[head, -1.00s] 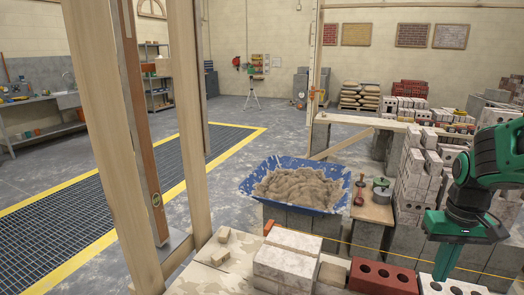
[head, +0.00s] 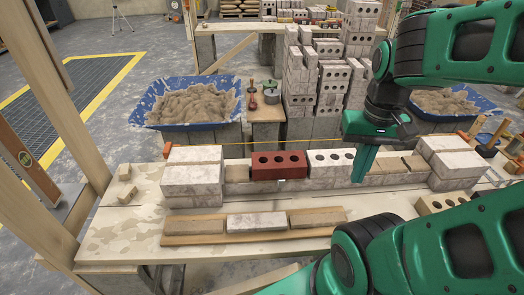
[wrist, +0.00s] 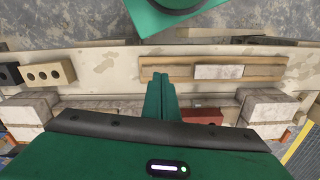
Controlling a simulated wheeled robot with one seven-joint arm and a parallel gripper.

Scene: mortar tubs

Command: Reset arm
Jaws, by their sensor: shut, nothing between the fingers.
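My green arm comes in from the right in the head view. My gripper (head: 362,166) points down, shut and empty, with its tip at the row of bricks on the bench. It stands just right of the white brick with holes (head: 330,160). I cannot tell whether the tip touches a brick. In the wrist view my gripper (wrist: 160,82) shows as closed green fingers over the row, beside the red brick (wrist: 202,115).
The red brick also shows in the head view (head: 278,166). Stacked pale bricks (head: 192,180) and (head: 447,160) end the row. A wooden board (head: 185,232) with bricks lies in front. Blue tubs of mortar (head: 150,118) and (head: 480,100) stand behind. A taut yellow string runs along the row.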

